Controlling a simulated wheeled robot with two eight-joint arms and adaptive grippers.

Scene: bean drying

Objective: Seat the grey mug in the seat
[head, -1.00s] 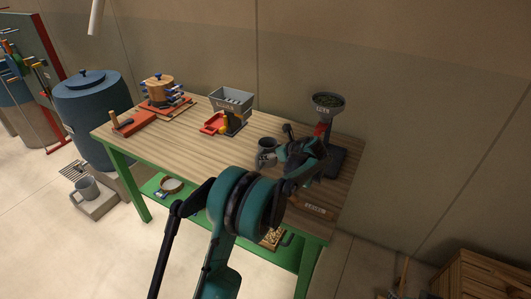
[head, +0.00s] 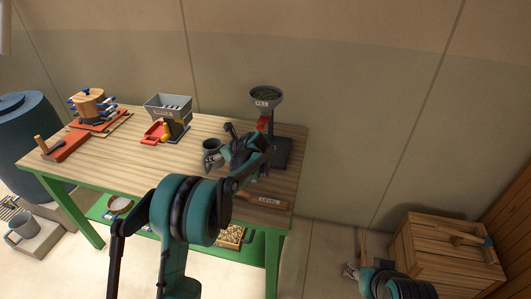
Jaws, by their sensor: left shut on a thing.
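The seat cannot be made out clearly.
A board marked LEVEL (head: 268,201) lies at the front right.

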